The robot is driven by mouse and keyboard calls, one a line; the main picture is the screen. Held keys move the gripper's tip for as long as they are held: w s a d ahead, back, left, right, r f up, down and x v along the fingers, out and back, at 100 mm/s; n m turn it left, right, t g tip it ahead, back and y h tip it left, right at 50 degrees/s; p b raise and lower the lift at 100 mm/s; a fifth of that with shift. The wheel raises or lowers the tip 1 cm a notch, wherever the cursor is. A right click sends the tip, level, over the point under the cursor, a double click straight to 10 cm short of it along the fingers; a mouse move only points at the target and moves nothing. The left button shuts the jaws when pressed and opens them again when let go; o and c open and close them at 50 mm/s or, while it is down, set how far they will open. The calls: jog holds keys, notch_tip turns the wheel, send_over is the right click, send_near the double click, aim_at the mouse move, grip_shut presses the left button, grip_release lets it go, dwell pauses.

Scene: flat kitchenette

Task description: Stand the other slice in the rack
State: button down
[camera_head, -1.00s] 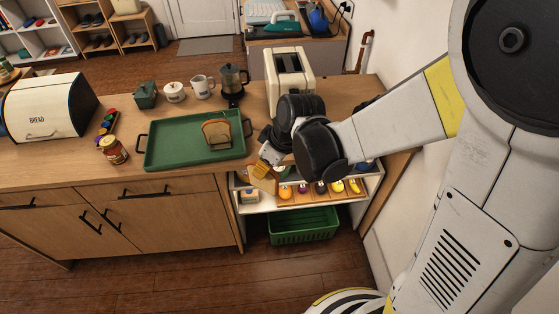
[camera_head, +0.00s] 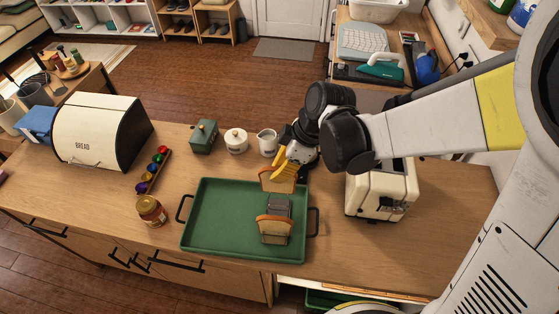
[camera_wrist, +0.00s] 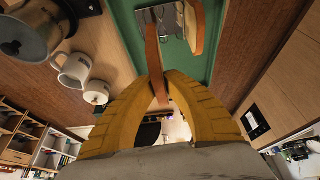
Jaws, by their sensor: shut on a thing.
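My gripper (camera_head: 283,167) is shut on a brown-crusted bread slice (camera_head: 277,182), holding it up near the back edge of the green tray (camera_head: 215,215). The grey metal rack (camera_head: 279,206) stands on the tray's right part, just in front of the held slice. Another slice (camera_head: 273,229) stands upright in the rack's front part. In the wrist view, the held slice (camera_wrist: 153,48) is edge-on between the yellow fingers (camera_wrist: 160,88). The rack (camera_wrist: 172,16) and standing slice (camera_wrist: 195,30) lie beyond it. Whether the held slice touches the rack is unclear.
The cream toaster (camera_head: 382,188) stands right of the tray. A white jug (camera_head: 267,143), a lidded pot (camera_head: 236,141) and a green box (camera_head: 203,136) line the back. A jar (camera_head: 151,211) and the bread bin (camera_head: 100,132) are left.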

aim_at(278, 188)
jog(key=shift+w+f, duration=0.2)
jog(key=shift+w, duration=0.1)
jog(key=shift+s+f+b, duration=0.25)
jog(key=shift+f+b, duration=0.05)
jog(key=shift+b, duration=0.1)
jog(key=shift+f, duration=0.25)
notch_tip(278, 188, down, 7)
jog(key=b, duration=0.6)
jog(key=shift+w+r, duration=0.1)
jog(key=shift+r, duration=0.1)
jog(key=c, duration=1.4)
grip_release()
jog(key=shift+c, duration=0.2)
